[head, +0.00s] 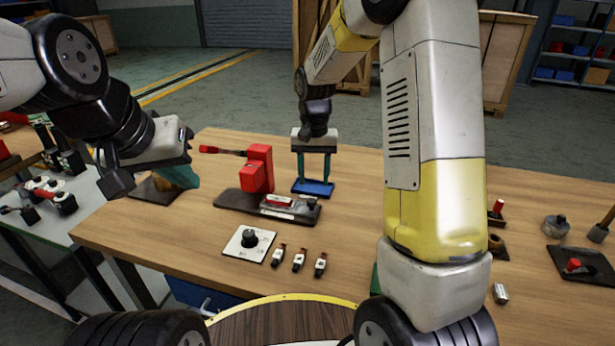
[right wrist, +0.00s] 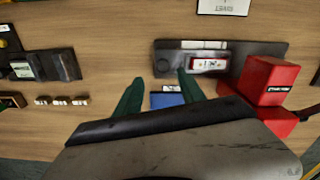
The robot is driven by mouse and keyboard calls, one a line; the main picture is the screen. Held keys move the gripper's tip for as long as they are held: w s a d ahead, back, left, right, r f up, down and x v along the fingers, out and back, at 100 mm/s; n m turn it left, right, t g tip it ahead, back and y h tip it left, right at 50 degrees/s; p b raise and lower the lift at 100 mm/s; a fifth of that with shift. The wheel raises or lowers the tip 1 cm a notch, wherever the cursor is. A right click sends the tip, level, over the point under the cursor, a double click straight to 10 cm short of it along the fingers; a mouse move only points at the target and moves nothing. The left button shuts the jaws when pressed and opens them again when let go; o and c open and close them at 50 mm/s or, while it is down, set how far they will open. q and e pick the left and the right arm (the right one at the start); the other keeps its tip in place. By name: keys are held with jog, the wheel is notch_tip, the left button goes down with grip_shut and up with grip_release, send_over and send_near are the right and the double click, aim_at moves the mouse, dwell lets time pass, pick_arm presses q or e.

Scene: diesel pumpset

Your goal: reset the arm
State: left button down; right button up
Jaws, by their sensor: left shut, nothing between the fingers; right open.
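My left gripper (head: 182,177) is at the left side of the wooden table in the head view. Its teal fingers are shut together and empty, over a dark base plate (head: 152,190). My right gripper (head: 314,170) points down at the back middle of the table, its two teal fingers apart. Below it lies a small blue block or tray (head: 314,189). In the right wrist view the open fingers (right wrist: 160,92) have nothing clearly held between them; the blue piece (right wrist: 167,100) shows behind them, partly hidden by my gripper body.
A red press-like fixture (head: 259,168) on a dark base stands left of my right gripper. A white plate with a black knob (head: 249,238) and several small connectors (head: 299,262) lie in front. Small parts and a dark tray (head: 583,268) are at right.

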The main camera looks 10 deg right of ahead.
jog(key=shift+r, duration=0.4)
jog(key=shift+s+r, duration=0.15)
jog(key=shift+r, duration=0.15)
jog(key=s+d+r+n+t+y, duration=0.1)
jog(key=s+d+r+t, duration=0.2)
jog(key=s+r, duration=0.8)
jog(key=s+r+t, duration=0.1)
jog(key=s+r, duration=0.1)
jog(key=s, duration=0.4)
jog(key=s+d+r+n+t+y, duration=0.1)
jog(key=s+r+t, duration=0.1)
jog(key=s, duration=0.3)
jog(key=shift+s+d+r+n, duration=0.15)
jog(key=shift+s+d+n, duration=0.15)
jog(key=shift+s, duration=0.05)
